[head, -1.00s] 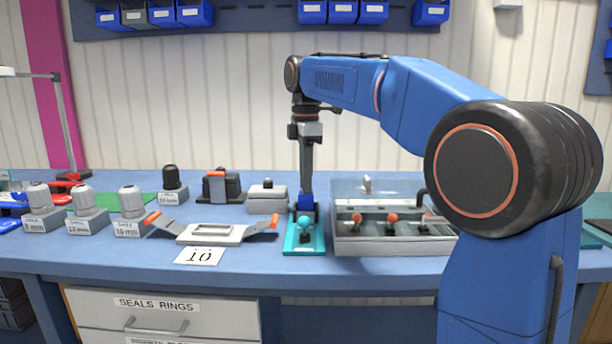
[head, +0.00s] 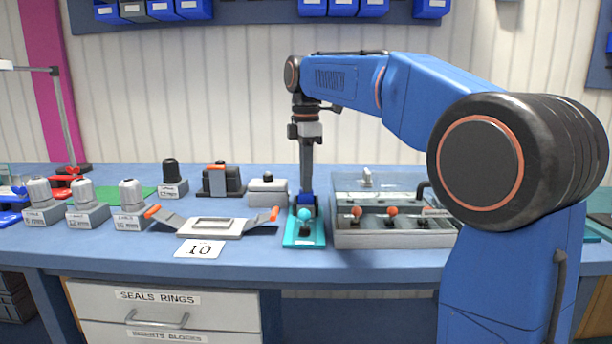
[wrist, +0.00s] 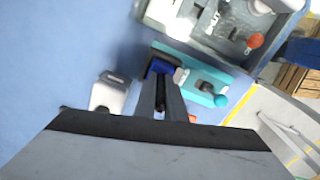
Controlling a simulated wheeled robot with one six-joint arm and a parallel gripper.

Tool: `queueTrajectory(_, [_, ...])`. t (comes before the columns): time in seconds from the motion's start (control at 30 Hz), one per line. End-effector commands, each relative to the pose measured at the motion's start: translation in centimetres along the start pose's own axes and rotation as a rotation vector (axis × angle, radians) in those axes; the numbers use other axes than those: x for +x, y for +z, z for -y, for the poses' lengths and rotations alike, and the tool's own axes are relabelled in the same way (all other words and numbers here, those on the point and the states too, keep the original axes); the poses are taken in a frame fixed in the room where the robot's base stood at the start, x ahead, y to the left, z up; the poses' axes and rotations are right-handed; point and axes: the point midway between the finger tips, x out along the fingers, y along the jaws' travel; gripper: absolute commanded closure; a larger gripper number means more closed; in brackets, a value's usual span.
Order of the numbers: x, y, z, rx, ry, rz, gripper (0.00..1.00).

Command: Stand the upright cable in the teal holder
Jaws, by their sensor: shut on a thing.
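The teal holder (head: 291,243) is a flat plate with a teal ball knob near its front, on the bench left of the grey case. It also shows in the wrist view (wrist: 182,55). My gripper (head: 306,203) points straight down over the back part of the holder. In the wrist view my gripper (wrist: 164,84) is shut on a small blue and black piece, which I take to be the cable (wrist: 160,65). The fingers hide much of it, and I cannot tell whether its lower end is seated in the holder or just above it.
A grey case (head: 385,240) with orange knobs and a clear lid stands close right of the holder. A grey tray with orange-tipped arms (head: 213,228) and a small grey box (head: 267,191) are to the left. Several labelled grey blocks stand farther left.

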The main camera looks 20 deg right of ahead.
Motion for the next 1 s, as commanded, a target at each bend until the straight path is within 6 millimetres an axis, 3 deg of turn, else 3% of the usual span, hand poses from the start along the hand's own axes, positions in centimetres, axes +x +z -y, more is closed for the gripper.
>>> queueTrajectory(0.5, [0.96,0.01,0.04,0.0,0.0,0.0,1.0])
queueTrajectory(0.6, [0.96,0.01,0.03,0.0,0.0,0.0,0.71])
queueTrajectory(0.63, [0.96,0.01,0.03,0.0,0.0,0.0,0.69])
queueTrajectory(1.0, [0.59,0.0,-0.01,0.0,-0.001,0.0,0.69])
